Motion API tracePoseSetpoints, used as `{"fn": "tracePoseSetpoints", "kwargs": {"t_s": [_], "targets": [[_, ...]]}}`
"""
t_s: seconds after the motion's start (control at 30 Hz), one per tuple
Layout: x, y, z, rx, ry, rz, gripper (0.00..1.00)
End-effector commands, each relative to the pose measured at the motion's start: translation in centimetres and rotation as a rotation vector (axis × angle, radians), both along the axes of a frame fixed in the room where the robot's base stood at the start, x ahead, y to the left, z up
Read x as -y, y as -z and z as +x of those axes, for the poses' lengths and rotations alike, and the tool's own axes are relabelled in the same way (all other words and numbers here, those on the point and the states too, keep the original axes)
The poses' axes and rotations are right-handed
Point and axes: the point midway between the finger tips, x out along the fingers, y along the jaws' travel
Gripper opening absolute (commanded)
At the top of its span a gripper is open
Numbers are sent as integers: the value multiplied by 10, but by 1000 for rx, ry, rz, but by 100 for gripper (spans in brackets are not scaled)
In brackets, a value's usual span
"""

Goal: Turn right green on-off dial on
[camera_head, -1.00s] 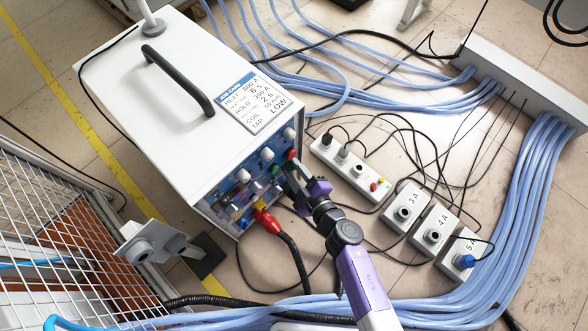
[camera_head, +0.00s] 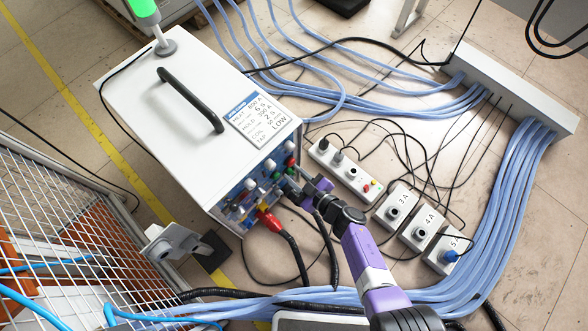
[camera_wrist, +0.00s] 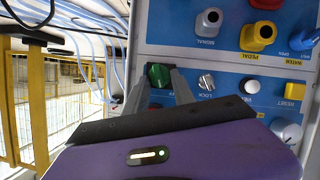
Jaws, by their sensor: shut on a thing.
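The green dial (camera_wrist: 158,75) is on the blue front panel of the white heater box (camera_head: 150,90). In the wrist view it sits between the two grey fingers of my gripper (camera_wrist: 157,88), which are shut on its sides. A white pointer mark shows on its face. In the head view my gripper (camera_head: 287,188) is at the right side of the heater's front panel, and the held dial is hard to make out there.
A silver lock switch (camera_wrist: 206,82), a white knob (camera_wrist: 250,87) and a yellow reset button (camera_wrist: 295,91) are beside the dial. A red plug (camera_head: 268,221) with a black cable is below my gripper. Grey socket boxes (camera_head: 397,200) and blue hoses lie to the right.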

Motion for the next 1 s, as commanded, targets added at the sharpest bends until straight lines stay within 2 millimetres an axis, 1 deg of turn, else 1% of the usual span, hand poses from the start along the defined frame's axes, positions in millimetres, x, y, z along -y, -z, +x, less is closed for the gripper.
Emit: {"fn": "tracePoseSetpoints", "kwargs": {"t_s": [0.03, 0.7, 1.0], "targets": [[2, -5, 2, -36, 4, 27, 0], [7, 5, 8, -529, 1, 412, 0], [7, 3, 8, -609, 1, 476, 0]]}}
